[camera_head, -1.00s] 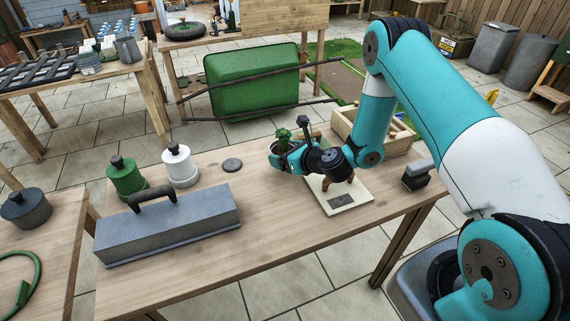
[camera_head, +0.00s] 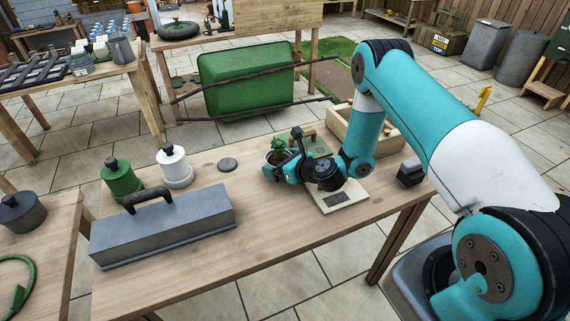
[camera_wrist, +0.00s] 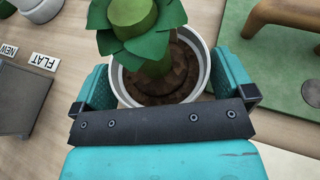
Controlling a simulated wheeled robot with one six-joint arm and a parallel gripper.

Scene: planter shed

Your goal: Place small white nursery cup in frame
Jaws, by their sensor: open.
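A small white cup (camera_head: 267,157) with a leafy green plant and brown soil stands on the wooden bench in the head view. In the wrist view, the white cup (camera_wrist: 203,62) sits between the two teal fingers of my gripper (camera_wrist: 170,92). The fingers are open on either side of its rim; I cannot tell whether they touch it. In the head view my gripper (camera_head: 284,170) is low over the bench at the cup. Black gridded frames (camera_head: 35,72) lie on the far left table; I cannot tell which frame is meant.
A grey handled block (camera_head: 165,228), green jar (camera_head: 121,180), white jar (camera_head: 174,167) and dark disc (camera_head: 228,164) stand to the left. A green board (camera_head: 318,147), wooden box (camera_head: 340,118) and pale plate (camera_head: 345,198) are close to my arm. The bench front is clear.

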